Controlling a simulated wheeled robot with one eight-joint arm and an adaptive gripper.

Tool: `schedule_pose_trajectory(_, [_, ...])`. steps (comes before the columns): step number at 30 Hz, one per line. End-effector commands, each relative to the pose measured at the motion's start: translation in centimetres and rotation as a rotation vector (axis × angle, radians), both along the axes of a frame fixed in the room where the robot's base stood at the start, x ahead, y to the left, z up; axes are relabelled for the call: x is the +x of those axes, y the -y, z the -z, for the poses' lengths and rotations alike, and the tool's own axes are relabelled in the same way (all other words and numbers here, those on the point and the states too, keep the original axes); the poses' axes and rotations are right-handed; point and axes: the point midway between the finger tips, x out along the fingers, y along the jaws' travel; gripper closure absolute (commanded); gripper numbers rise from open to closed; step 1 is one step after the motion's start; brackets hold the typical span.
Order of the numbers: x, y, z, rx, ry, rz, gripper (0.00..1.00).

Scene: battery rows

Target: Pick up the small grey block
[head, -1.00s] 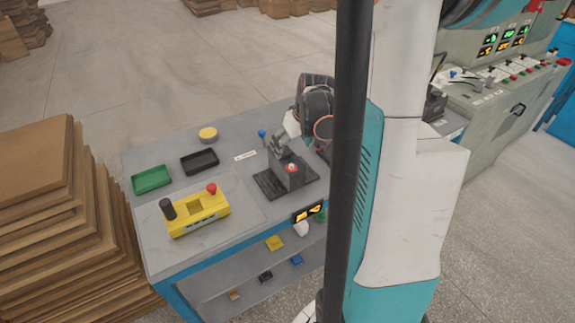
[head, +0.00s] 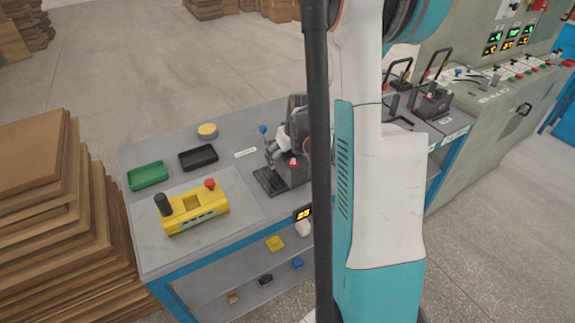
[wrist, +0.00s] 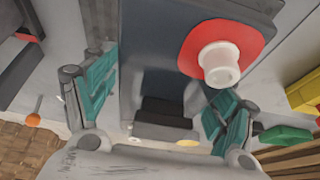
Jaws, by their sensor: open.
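My gripper (wrist: 158,108) is open, with a teal-padded finger at each side of the wrist view. In the head view the dark clamp device (head: 272,180) stands on the grey table.
On the table (head: 155,240) are a green tray (head: 148,175), a black tray (head: 198,157), a yellow control box (head: 195,212) and a round yellow-topped item (head: 208,131). Small coloured blocks lie on the lower shelf. Stacked cardboard (head: 50,220) stands at left.

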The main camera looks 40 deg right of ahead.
Motion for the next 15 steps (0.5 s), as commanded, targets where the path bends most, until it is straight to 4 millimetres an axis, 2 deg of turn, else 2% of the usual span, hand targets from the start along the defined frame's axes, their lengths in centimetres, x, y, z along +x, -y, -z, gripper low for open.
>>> schedule_pose_trajectory(4, [-0.01, -0.02, -0.12, 0.000, 0.000, 0.000, 0.22])
schedule_pose_trajectory(5, [-0.01, -0.02, -0.12, 0.000, 0.000, 0.000, 0.27])
schedule_pose_trajectory(12, [-0.02, -0.01, -0.13, 0.000, 0.000, 0.000, 0.81])
schedule_pose_trajectory(15, [-0.02, -0.01, -0.13, 0.000, 0.000, 0.000, 1.00])
